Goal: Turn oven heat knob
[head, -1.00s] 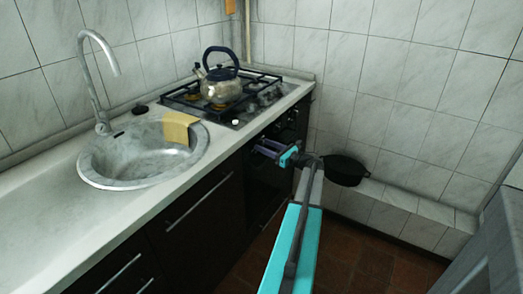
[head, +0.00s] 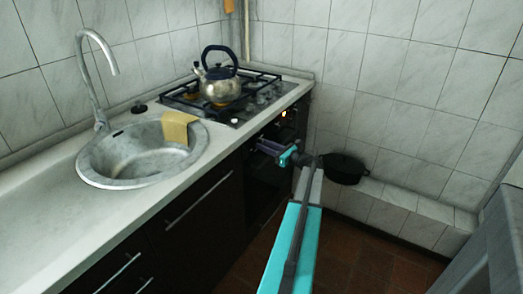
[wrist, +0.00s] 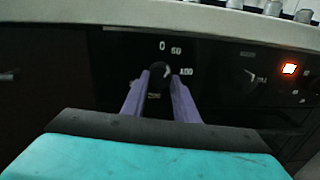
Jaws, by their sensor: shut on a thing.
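The oven heat knob (wrist: 158,74) is a dark round knob on the black control panel (wrist: 215,55), with 0, 50 and 100 marked around it in the wrist view. My gripper (wrist: 160,75) has its two purple fingers on either side of the knob and is shut on it. In the head view my gripper (head: 270,147) reaches the front of the oven (head: 262,180), and the knob itself is hidden there. An orange-red indicator light (wrist: 290,69) glows on the panel, right of a second knob (wrist: 249,80).
A kettle (head: 219,88) stands on the gas hob (head: 240,100) above the oven. The sink (head: 140,155) with a yellow cloth (head: 178,127) is to the left. A black pot (head: 343,169) sits on the tiled ledge to the right.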

